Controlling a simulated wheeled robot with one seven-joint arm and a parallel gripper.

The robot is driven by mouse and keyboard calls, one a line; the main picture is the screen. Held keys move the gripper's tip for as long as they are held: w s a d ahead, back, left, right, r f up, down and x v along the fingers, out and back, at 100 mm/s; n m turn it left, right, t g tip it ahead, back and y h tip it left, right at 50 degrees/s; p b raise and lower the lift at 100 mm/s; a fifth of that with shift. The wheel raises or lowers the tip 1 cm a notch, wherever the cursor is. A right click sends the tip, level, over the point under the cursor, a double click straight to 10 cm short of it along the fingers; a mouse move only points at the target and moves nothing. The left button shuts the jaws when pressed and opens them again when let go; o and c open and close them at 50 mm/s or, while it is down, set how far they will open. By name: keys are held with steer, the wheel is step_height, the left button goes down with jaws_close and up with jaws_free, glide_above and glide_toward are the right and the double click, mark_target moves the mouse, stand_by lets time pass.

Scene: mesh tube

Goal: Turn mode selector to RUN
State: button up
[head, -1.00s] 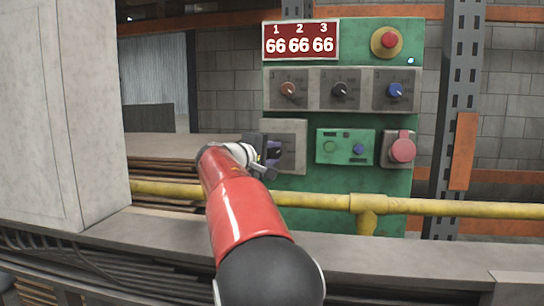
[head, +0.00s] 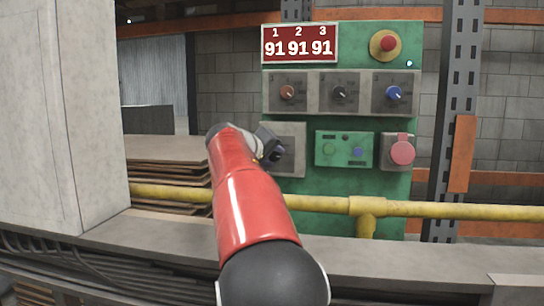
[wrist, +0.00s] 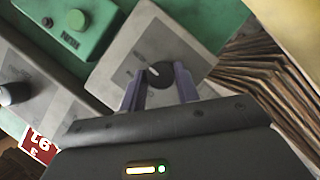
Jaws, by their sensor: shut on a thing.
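The mode selector appears to be the round black knob (wrist: 160,75) on a light grey plate (wrist: 140,40) in the wrist view. A pale pointer mark on it faces the upper left of that picture; plate lettering is not readable. My gripper (wrist: 158,84) has its two purple fingers on either side of the knob and is shut on it. In the head view the plate (head: 295,141) is at the lower left of the green panel, and my gripper (head: 274,155) reaches it from the left, hiding most of the knob.
Three knobs (head: 340,92), a red button (head: 388,43) and a display reading 91 91 91 (head: 299,48) are above. A green box (head: 344,149) and pink-red round part (head: 402,152) are to the right. A yellow pipe (head: 310,203) runs below. Stacked sheets (wrist: 258,70) lie close by.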

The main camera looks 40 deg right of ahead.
steer(key=shift+f, duration=0.1)
stand_by(0.3)
steer(key=o, duration=1)
steer(key=shift+c, duration=0.2)
steer(key=v, duration=0.8)
steer(key=shift+d, duration=0.1)
steer(key=s+a+f+n+y+p, duration=0.1)
steer(key=s+a+f+y+p, duration=0.3)
steer(key=s+a+f, duration=0.7)
steer(key=s+a+f+n+y+p, duration=0.1)
steer(key=s+a+f+y+p, duration=0.4)
steer(key=s+a+f+y, duration=0.4)
steer(key=s+a+f, duration=0.1)
steer(key=s+a, duration=0.4)
steer(key=a, duration=0.2)
steer(key=shift+s+f+n, duration=0.3)
steer(key=shift+f, duration=0.1)
